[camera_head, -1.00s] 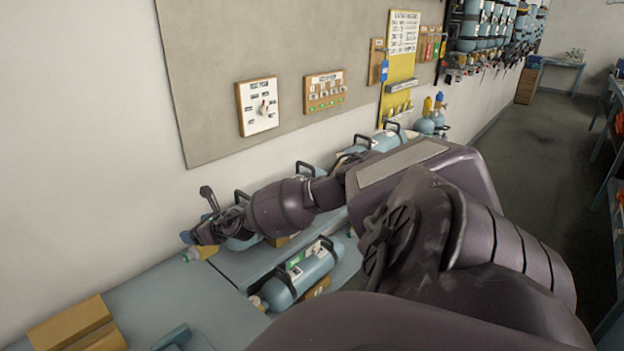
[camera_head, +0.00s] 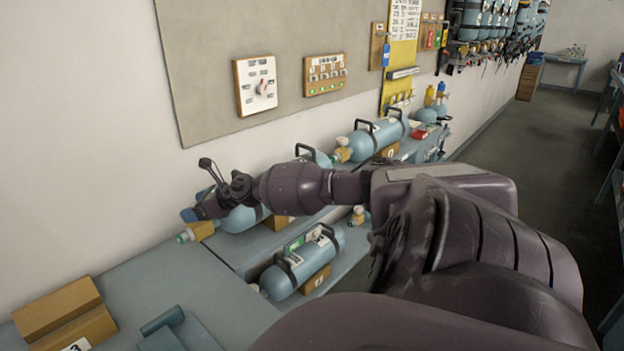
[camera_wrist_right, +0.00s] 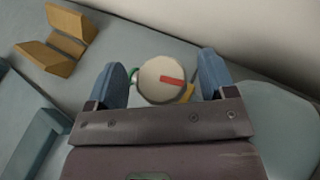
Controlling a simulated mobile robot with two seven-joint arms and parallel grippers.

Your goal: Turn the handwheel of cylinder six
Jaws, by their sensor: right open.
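In the right wrist view a round cream handwheel (camera_wrist_right: 150,88) with a red mark lies between the two blue fingers of my right gripper (camera_wrist_right: 162,68). The fingers are apart, with a gap on each side of the wheel. In the head view my right gripper (camera_head: 196,211) is over the valve end (camera_head: 201,231) of a blue cylinder (camera_head: 243,219), which my forearm partly covers. I cannot read this cylinder's number. The wheel itself is hidden in the head view. My left gripper is not in view.
Another blue cylinder (camera_head: 290,275) lies on a stand in front, and one (camera_head: 378,138) lies farther back. Wooden blocks (camera_head: 62,308) sit at the bench's left end.

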